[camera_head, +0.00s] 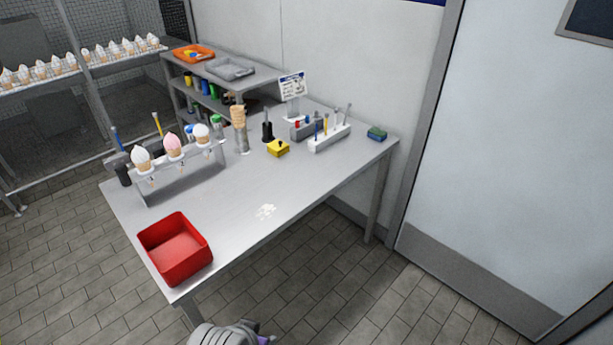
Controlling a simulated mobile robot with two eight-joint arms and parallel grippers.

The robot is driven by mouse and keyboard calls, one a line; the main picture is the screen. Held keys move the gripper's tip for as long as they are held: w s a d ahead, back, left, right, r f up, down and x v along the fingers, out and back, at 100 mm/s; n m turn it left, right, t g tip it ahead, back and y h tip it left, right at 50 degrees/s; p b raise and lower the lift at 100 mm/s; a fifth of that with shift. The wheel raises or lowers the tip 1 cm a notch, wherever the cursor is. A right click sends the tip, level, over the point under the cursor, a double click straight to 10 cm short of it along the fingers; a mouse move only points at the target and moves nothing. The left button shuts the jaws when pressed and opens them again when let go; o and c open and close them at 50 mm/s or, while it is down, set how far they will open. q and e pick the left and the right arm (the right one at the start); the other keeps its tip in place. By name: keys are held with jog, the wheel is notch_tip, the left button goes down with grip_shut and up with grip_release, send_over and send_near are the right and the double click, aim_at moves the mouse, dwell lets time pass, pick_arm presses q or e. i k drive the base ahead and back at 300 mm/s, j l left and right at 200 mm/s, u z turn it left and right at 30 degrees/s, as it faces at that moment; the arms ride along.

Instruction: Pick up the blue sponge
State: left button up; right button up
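A small blue and green block that looks like the sponge (376,134) lies at the far right corner of the metal table (245,185), close to the wall. Nothing touches it, and the table in front of it is bare. A grey rounded part of my own body, with a little purple at its side, shows at the bottom edge below the table. No gripper fingers can be made out, and neither gripper can be placed relative to the sponge.
A white holder (329,138) with upright tools stands left of the sponge. A yellow block (278,148) is farther left. A rack with ice cream cones (172,147) stands at the table's left, and a red bin (175,250) at the near corner. White crumbs (265,211) lie mid-table.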

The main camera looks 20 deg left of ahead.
aim_at(378, 135)
jog(key=i+l+z, duration=0.1)
jog(key=i+l, duration=0.15)
jog(key=i, duration=0.7)
jog(key=i+l, duration=0.2)
jog(key=i, duration=0.8)
jog(key=i+l+z, duration=0.15)
jog(key=i, duration=0.8)
